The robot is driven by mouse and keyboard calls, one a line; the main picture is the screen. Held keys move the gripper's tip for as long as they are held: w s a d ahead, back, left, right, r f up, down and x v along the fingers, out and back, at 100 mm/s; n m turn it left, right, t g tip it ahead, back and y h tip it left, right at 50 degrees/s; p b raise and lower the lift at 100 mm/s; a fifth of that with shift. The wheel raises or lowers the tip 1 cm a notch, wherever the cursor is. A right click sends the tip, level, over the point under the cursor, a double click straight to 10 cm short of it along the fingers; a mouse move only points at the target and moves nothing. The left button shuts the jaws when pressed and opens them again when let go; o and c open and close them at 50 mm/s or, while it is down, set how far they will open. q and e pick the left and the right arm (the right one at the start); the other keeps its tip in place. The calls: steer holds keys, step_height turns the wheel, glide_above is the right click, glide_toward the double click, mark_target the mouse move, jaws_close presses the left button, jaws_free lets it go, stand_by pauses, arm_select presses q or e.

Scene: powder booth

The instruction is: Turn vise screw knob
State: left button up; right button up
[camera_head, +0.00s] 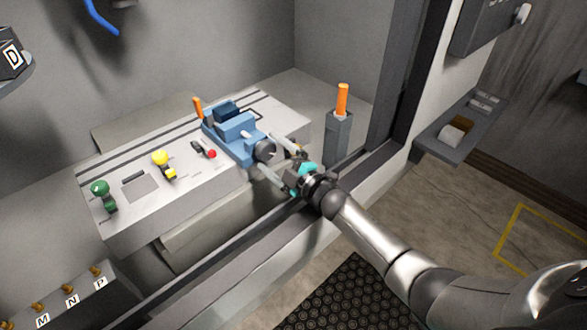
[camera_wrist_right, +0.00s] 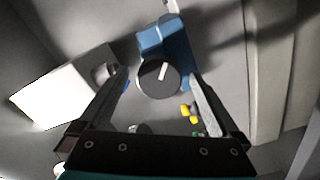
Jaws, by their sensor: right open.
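The blue vise (camera_head: 238,130) is mounted on the light grey bench, with its dark round screw knob (camera_head: 265,150) facing my right arm. In the right wrist view the knob (camera_wrist_right: 158,76) is a dark disc with a white line tilted slightly right of upright, in front of the blue vise body (camera_wrist_right: 170,40). My right gripper (camera_head: 266,153) is open, with one finger on each side of the knob. In the wrist view its fingers (camera_wrist_right: 157,72) show a small gap on both sides of the knob. Whether the fingertips reach past the knob's face is unclear. My left gripper is not in view.
The bench (camera_head: 130,215) also carries a green knob (camera_head: 100,188), a yellow knob (camera_head: 160,158) and a red-tipped lever (camera_head: 211,154). An orange handle (camera_head: 342,98) stands on a grey post right of the vise. The booth's front sill (camera_head: 240,255) runs below my right arm.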

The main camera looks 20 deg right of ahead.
steer(key=p+v, duration=0.1)
steer(key=v, duration=1.3)
steer(key=shift+s+d+r, duration=0.1)
steer(key=shift+s, duration=0.15)
